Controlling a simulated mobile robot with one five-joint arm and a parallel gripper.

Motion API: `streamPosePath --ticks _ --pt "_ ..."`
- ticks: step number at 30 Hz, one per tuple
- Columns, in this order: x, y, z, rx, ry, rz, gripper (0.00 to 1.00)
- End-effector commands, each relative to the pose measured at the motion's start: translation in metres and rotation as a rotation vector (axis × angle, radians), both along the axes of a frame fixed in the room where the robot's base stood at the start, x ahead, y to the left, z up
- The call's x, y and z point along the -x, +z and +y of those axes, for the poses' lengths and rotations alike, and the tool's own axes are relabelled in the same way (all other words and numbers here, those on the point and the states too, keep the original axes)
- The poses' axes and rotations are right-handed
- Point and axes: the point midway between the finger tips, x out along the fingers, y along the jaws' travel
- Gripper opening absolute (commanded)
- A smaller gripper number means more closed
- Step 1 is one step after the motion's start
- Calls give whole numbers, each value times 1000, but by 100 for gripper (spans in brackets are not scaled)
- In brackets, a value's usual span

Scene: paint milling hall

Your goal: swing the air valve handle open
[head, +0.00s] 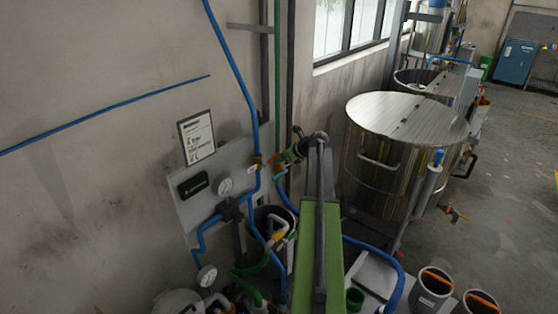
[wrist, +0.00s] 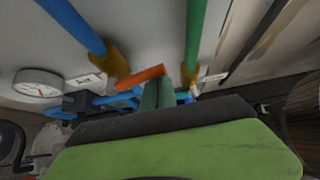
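The orange valve handle (wrist: 140,77) shows in the wrist view, lying slantwise across the picture, its left end by the yellow fitting (wrist: 116,66) of the blue pipe (wrist: 78,25). My gripper (wrist: 158,86) has its two green fingers close together with nothing seen between them. Their tips are at the underside of the handle's right end. I cannot tell if they touch it. In the head view my gripper (head: 284,161) is by the wall pipes, right of the blue pipe (head: 257,120).
A green pipe (wrist: 197,40) with a yellow fitting runs close on the right. A round gauge (wrist: 38,83) is at left. In the head view a grey panel (head: 205,205) is on the wall, a steel tank (head: 385,165) stands right, and buckets (head: 432,290) stand at lower right.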

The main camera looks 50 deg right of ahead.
Motion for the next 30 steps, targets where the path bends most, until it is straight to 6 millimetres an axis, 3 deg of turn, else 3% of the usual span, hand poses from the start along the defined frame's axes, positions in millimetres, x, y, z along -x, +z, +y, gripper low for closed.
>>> streamPosePath --ticks 30 --pt "-1 28 4 0 1 0 0"
